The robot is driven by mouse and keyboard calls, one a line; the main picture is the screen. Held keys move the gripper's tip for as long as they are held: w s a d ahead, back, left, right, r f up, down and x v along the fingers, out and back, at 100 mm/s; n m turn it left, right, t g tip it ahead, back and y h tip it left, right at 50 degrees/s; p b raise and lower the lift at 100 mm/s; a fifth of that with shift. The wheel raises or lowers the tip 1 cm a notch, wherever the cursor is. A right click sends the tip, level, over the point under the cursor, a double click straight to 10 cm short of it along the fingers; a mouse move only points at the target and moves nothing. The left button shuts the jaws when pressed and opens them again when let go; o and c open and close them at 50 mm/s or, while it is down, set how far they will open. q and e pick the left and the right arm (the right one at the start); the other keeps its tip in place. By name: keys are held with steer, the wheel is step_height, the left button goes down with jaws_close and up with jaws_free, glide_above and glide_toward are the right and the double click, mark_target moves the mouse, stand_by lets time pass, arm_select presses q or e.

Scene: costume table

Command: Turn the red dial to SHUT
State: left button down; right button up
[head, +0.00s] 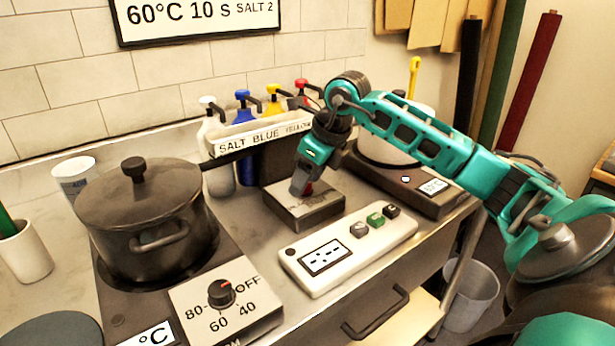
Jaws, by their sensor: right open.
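My right gripper (302,188) points down over a low metal box (322,212) at the middle of the counter. A small patch of the red dial (308,188) shows on top of the box beside the fingers. The gripper is open. The fingers hide most of the dial, so I cannot tell which way it points or whether the fingers touch it. No SHUT lettering can be read. My left gripper is not in view.
A lidded pot (150,225) stands at left behind a black temperature knob (221,293) marked OFF, 40, 60, 80. A white timer panel (345,252) lies in front of the box. Several dye bottles (216,150) stand behind a labelled rack. A white pot (388,148) is at right.

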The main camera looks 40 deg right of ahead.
steer(key=c, duration=1)
steer(key=shift+c, duration=0.2)
steer(key=shift+m, duration=0.3)
steer(key=m+h, duration=0.1)
steer(key=m, duration=0.3)
steer(key=shift+a+r+h+p, duration=0.1)
steer(key=shift+a+h+p, duration=0.1)
steer(key=shift+h+p, duration=0.15)
steer(key=shift+a+m+h, duration=0.1)
steer(key=shift+m+h, duration=0.65)
steer(key=shift+m, duration=1.25)
steer(key=o, duration=1)
